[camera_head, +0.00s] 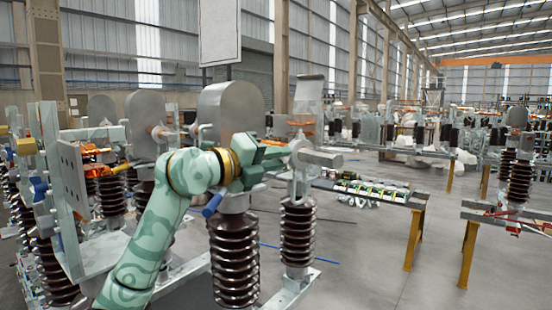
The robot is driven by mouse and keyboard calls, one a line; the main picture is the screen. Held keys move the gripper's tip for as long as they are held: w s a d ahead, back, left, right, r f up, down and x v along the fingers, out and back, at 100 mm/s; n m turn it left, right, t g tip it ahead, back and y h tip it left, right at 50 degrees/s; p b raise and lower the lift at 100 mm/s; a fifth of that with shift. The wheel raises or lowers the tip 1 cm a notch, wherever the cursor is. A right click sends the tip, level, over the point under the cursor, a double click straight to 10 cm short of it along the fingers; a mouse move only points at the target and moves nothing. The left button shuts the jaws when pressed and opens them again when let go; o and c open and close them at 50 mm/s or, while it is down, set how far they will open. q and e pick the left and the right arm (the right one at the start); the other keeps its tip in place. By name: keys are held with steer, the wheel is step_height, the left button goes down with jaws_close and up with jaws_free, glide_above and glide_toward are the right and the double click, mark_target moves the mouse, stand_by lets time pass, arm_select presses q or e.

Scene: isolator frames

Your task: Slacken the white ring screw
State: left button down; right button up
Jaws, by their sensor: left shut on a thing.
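My left arm comes in from the lower left, and its left gripper (284,154) is at the head of the isolator frame. Its green jaws are shut on a pale ring-shaped part (299,152), which looks like the white ring screw. The jaws hide part of it, and the fine contact is too small to see. A grey horizontal bar (322,158) sticks out to the right of it, above a brown ribbed insulator (298,232). A larger brown insulator (234,262) stands below my gripper. My right gripper is not in view.
A blue handle (212,206) sits just below my wrist. A rounded grey plate (229,110) rises behind it. A tall pale plate (72,200) stands at the left. A low bench with parts (372,190) is at the right, with open floor (385,265) in front.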

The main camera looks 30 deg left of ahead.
arm_select(q)
steer(key=shift+n, duration=0.5)
steer(key=c, duration=1.3)
jaws_free()
steer(key=shift+b+v, duration=1.35)
steer(key=shift+v, duration=2.35)
